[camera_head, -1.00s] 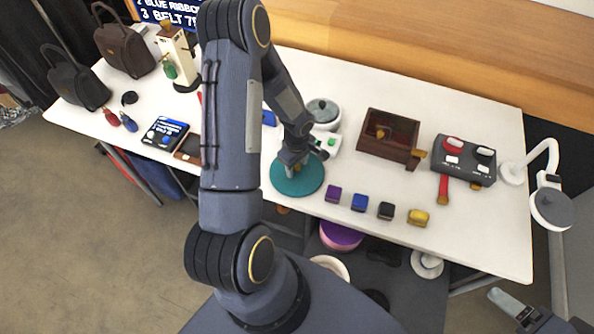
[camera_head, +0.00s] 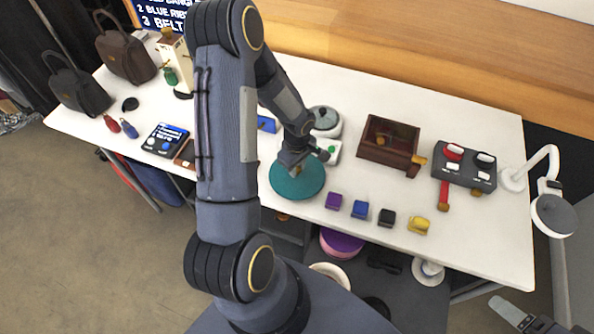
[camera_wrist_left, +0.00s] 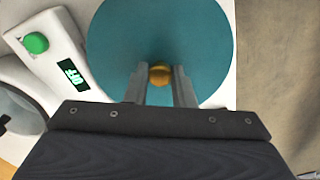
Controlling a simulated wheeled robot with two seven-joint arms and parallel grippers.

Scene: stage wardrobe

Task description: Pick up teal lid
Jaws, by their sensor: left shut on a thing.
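The teal lid (camera_head: 300,184) is a flat round disc near the front edge of the white table. It also fills the top of the left wrist view (camera_wrist_left: 120,40), with a small gold knob (camera_wrist_left: 160,74) at its middle. My left gripper (camera_head: 297,168) is over the lid, and in the left wrist view its two fingers (camera_wrist_left: 160,80) are shut on the gold knob. I cannot tell whether the lid touches the table. My right gripper (camera_head: 510,312) is at the bottom right, away from the table, with its jaws unclear.
A white device with a green button (camera_head: 332,150) and a grey-lidded pot (camera_head: 324,122) stand just behind the lid. Several small coloured boxes, including a purple one (camera_head: 333,201), line the front edge. A brown wooden box (camera_head: 374,150) and a grey switch panel (camera_head: 466,178) are to the right.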

